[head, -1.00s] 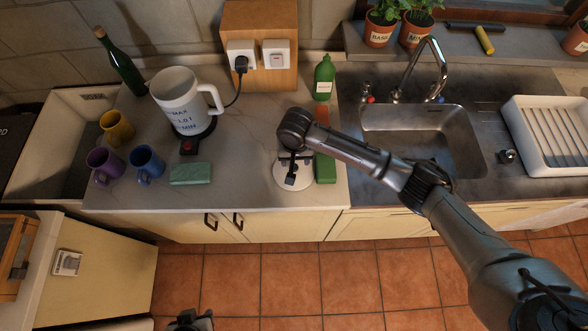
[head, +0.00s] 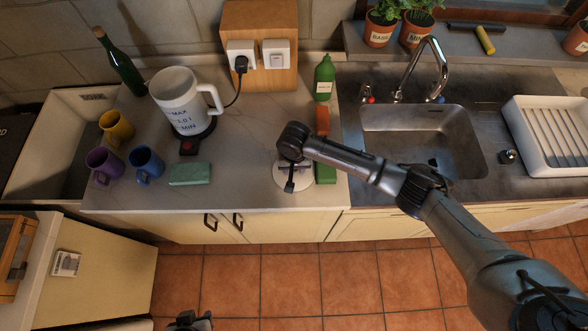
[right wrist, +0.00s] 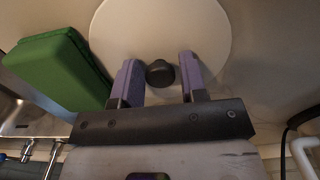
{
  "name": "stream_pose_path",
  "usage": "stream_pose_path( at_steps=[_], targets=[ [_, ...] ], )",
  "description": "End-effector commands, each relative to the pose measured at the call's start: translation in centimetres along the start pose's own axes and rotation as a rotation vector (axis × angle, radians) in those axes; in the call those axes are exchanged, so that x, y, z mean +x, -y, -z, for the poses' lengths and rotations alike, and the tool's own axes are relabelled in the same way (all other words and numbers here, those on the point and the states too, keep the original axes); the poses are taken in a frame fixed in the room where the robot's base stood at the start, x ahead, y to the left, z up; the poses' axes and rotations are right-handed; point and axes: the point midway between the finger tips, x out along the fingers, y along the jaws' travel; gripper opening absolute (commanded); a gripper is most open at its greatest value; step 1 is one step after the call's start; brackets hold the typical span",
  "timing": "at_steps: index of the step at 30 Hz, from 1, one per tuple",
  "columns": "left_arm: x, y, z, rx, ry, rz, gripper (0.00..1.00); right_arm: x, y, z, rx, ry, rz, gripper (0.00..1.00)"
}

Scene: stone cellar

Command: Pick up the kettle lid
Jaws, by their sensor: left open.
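The kettle lid (head: 284,181) is a flat white disc lying on the counter near its front edge, partly covered by my right gripper (head: 290,187) in the head view. In the right wrist view the lid (right wrist: 205,35) has a black knob (right wrist: 160,72). My right gripper (right wrist: 160,82) is open, with one purple-padded finger on each side of the knob and small gaps beside it. The white kettle (head: 177,98), with level marks and a handle, stands without a lid at the back left. My left gripper (head: 192,320) is open and only partly visible at the bottom edge, away from the counter.
A green block (head: 326,173) lies close to the lid's right. An orange block (head: 322,120) and green bottle (head: 324,80) stand behind. A pale green sponge (head: 190,174) and several mugs are left. The sink (head: 425,140) is right. Counter between sponge and lid is clear.

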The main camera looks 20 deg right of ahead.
Motion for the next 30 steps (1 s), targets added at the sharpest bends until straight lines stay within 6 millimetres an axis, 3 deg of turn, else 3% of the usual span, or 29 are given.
stream_pose_path(
  at_steps=[11,22,30],
  targets=[
    [0.0,-0.2,0.1,-0.008,-0.001,-0.006,0.43,0.0,0.0,0.0,0.0,0.0,0.0,0.04],
    [-0.1,0.0,0.0,0.0,0.0,0.0,0.43,-0.7,0.0,0.0,0.0,-0.001,0.002,0.04],
    [-0.4,0.2,0.1,0.005,0.001,0.004,0.43,-4.1,0.1,0.1,0.0,-0.002,0.003,0.04]
  ],
)
